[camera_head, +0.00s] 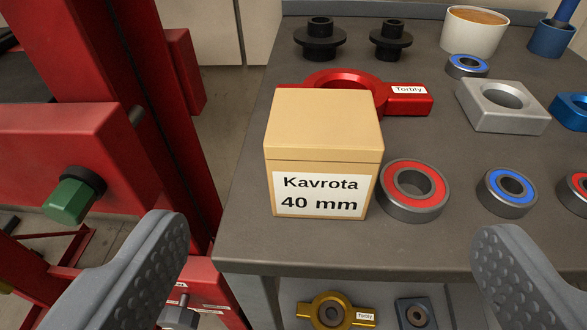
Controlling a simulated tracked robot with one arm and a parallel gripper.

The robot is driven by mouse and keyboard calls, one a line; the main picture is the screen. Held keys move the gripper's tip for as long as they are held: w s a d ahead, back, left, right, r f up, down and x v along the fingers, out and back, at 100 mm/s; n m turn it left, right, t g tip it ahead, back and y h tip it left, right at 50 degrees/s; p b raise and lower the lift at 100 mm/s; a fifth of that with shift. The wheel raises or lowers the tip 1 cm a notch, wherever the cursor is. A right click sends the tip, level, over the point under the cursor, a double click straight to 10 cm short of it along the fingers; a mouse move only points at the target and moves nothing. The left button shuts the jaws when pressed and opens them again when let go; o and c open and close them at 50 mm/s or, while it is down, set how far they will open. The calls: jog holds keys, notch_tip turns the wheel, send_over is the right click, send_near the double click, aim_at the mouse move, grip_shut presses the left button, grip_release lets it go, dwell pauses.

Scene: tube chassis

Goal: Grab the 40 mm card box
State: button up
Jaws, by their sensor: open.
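The 40 mm card box (325,150) stands upright on the grey bench top (420,240), near its front left part. It is tan, with a white label reading "Kavrota 40 mm" facing me. My gripper (333,250) is open, one grey finger at the lower left and the other at the lower right. The fingers are nearer to me than the box and apart from it, with nothing between them. The box hides part of a red part behind it.
A red-ringed bearing (414,190) sits close to the box's right side. The red "Torbly" part (405,102) lies right behind it. A blue-ringed bearing (508,192) and a silver block (502,105) are farther right. A red frame (90,130) with a green-tipped bolt (70,200) stands left.

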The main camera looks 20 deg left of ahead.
jog(key=b, duration=0.1)
send_near(323, 113)
jog(key=x, duration=0.2)
jog(key=f+x, duration=0.1)
jog(key=x, duration=0.1)
jog(key=shift+b+x, duration=0.95)
jog(key=shift+x, duration=2.05)
jog(key=c, duration=1.3)
